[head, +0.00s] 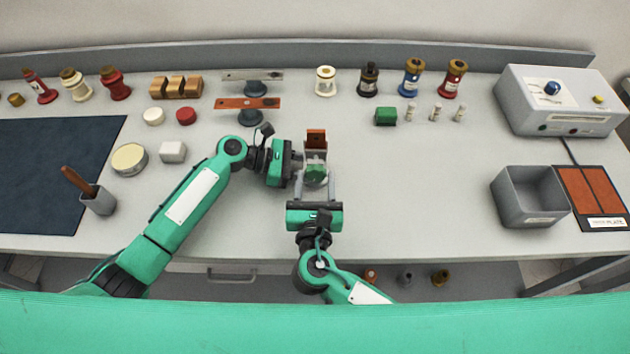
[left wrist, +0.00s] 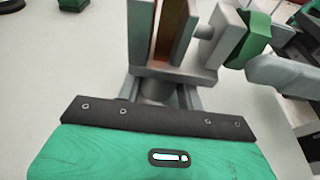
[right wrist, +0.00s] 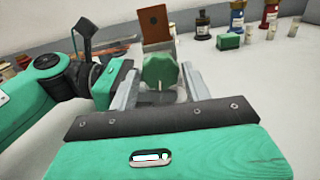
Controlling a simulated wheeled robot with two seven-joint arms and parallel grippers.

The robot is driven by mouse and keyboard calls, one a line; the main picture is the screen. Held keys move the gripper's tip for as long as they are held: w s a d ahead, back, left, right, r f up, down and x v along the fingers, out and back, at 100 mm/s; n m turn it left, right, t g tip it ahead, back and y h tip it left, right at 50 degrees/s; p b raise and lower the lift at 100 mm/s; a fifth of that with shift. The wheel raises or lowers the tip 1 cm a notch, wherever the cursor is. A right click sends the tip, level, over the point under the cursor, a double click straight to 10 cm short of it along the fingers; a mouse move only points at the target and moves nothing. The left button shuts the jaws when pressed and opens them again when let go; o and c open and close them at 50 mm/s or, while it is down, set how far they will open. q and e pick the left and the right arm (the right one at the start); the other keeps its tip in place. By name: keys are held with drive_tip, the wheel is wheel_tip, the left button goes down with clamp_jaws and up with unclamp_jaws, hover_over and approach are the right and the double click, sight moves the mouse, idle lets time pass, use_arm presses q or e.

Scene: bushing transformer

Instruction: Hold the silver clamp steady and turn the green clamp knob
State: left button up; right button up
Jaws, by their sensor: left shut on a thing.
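The silver clamp (left wrist: 180,72) stands upright on the bench in the middle, with a copper-brown plate (head: 316,138) between its jaws. Its green knob (head: 316,176) faces the bench's front edge. My left gripper (head: 298,157) comes from the left and is shut on the clamp's lower part; in the left wrist view its fingers lie beside the clamp's base. My right gripper (head: 316,180) comes from the front and is open. In the right wrist view the green knob (right wrist: 160,72) sits between its two fingers, with a small gap on each side.
Two supports with a grey bar (head: 252,76) and a copper bar (head: 248,103) stand behind the left arm. A grey bin (head: 529,198) stands far right. Bench space between clamp and bin is clear.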

drive_tip(key=c, duration=0.5)
drive_tip(key=shift+c, duration=0.2)
drive_tip(key=shift+m, duration=0.3)
drive_tip(key=m, duration=0.3)
drive_tip(key=shift+m, duration=0.3)
drive_tip(key=m, duration=0.3)
drive_tip(key=shift+m, duration=0.3)
drive_tip(key=m, duration=0.3)
drive_tip(key=shift+m, duration=2.2)
use_arm(q)
drive_tip(key=shift+a, duration=0.1)
